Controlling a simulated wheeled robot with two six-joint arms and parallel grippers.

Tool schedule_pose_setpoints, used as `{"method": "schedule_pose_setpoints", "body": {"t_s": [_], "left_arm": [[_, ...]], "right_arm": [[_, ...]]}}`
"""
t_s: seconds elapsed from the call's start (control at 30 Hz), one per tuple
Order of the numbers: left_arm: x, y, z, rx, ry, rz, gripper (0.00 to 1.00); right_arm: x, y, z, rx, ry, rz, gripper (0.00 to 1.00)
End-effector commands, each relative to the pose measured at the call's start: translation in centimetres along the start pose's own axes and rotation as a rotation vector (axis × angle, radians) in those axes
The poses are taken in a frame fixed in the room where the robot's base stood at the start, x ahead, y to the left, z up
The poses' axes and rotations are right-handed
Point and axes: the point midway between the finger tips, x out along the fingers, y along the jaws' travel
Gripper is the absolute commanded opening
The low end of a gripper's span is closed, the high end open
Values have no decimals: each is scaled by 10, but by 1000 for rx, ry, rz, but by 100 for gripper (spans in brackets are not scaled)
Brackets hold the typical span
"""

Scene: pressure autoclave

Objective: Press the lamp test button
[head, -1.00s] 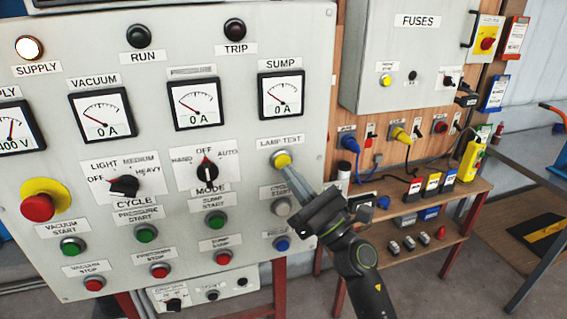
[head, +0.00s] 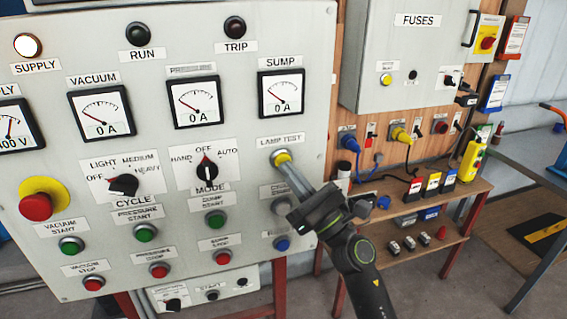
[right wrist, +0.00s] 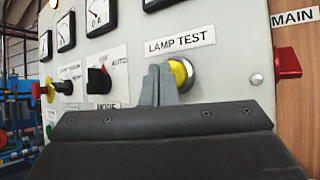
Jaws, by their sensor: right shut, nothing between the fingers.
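The lamp test button (head: 282,157) is a yellow cap in a silver ring on the grey control panel (head: 240,130), under the "LAMP TEST" label (head: 280,141). It also shows in the right wrist view (right wrist: 179,72), partly hidden by my fingers. My right gripper (head: 288,170) is shut and empty. Its fingertips (right wrist: 160,72) are at the button's lower edge in the head view and overlap its left part in the wrist view. I cannot tell whether they touch the cap. My left gripper is not in view.
The mode selector (head: 206,171) is left of the button, and a start button (head: 281,206) is below it, partly hidden. A red emergency stop (head: 37,207) is at far left. A fuse box (head: 410,60) and a shelf (head: 460,188) stand right.

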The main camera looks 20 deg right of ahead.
Motion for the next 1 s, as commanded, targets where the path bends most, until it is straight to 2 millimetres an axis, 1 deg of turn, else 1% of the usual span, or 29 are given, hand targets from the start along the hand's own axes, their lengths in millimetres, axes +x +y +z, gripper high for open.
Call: {"method": "schedule_pose_setpoints", "body": {"t_s": [1.0], "left_arm": [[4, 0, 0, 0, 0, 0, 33]], "right_arm": [[6, -5, -5, 0, 1, 0, 0]]}}
